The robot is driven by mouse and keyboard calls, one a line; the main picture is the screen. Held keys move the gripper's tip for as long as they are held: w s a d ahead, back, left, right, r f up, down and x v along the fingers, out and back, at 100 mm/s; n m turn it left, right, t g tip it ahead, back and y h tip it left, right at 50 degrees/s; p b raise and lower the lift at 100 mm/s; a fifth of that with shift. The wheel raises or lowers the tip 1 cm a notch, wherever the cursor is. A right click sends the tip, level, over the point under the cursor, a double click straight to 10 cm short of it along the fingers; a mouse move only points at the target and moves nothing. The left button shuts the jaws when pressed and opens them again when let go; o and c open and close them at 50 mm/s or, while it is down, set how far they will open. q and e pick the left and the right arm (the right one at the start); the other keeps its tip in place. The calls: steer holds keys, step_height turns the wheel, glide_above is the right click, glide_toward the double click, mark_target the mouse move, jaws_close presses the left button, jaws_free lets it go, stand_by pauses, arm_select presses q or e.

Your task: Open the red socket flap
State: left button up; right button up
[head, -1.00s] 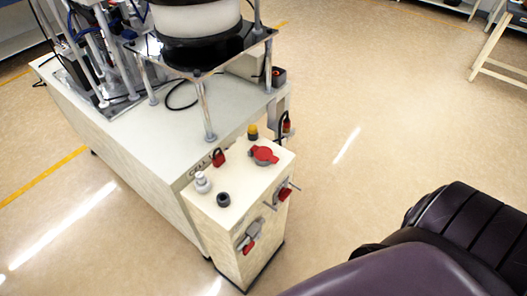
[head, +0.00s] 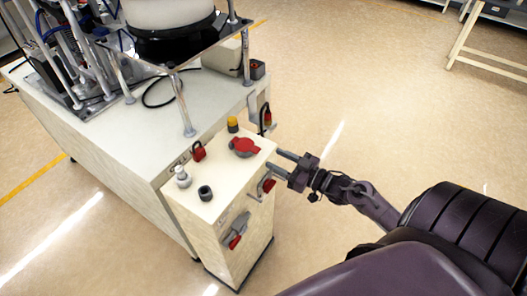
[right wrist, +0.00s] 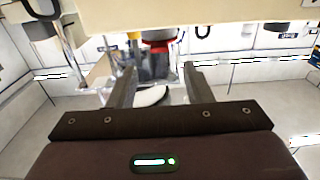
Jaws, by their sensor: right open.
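A white control box (head: 220,190) stands at the end of the machine's bench. A round red flap with side tabs (head: 245,147) lies on its top and looks closed. Another red part (head: 268,185) with grey metal sits on the box's right side, and a grey and red fitting (head: 236,232) is on its front. My right gripper (head: 281,163) is open, its fingers pointing left at the right side, close to the box. In the right wrist view, a red and grey part (right wrist: 158,62) shows beyond and between the open fingers (right wrist: 159,74). My left gripper is out of view.
The box top also bears a red padlock-like part (head: 198,151), a yellow button (head: 233,124), a white knob (head: 182,177) and a black knob (head: 206,193). The bench (head: 130,130) with the feeder lies behind.

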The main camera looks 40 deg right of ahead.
mark_target(259, 151)
steer(key=x, duration=0.6)
steer(key=shift+w+a+p, duration=0.1)
steer(key=shift+w+p, duration=0.2)
jaws_close()
